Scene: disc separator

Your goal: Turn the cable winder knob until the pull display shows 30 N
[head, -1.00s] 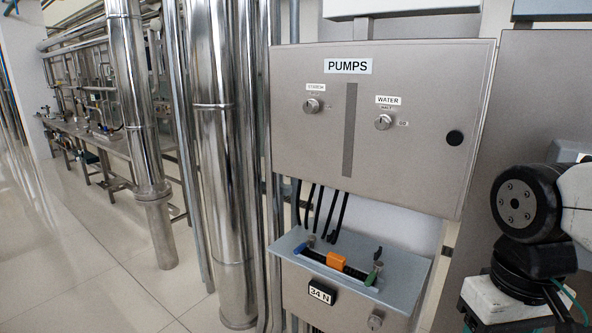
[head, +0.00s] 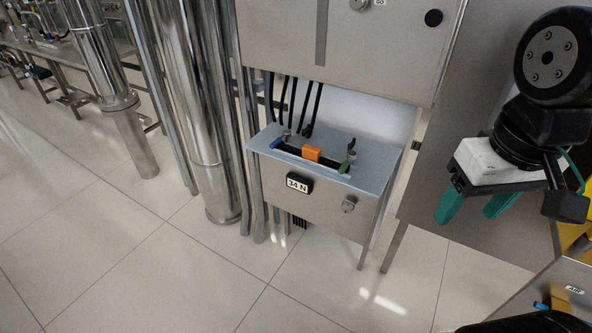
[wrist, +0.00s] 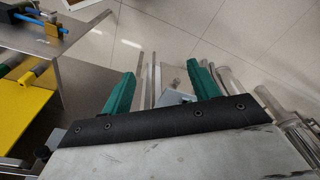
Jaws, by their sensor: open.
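The pull display (head: 298,184) reads 34 N on the front of a small steel box (head: 325,222). A round metal knob (head: 348,204), which looks like the cable winder knob, sits on the same front to the right of the display. My gripper (head: 474,212) hangs to the right of the box, well apart from the knob, its two green fingers spread and empty. In the wrist view my gripper (wrist: 164,75) shows a wide gap with nothing held. I cannot make out the knob in the wrist view.
An orange block (head: 312,153) sits on a dark bar on the box's top, between blue and green parts. The steel pumps cabinet (head: 390,55) is above. Tall pipes (head: 196,110) stand left. A yellow surface (wrist: 22,110) lies left in the wrist view. Tiled floor is free in front.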

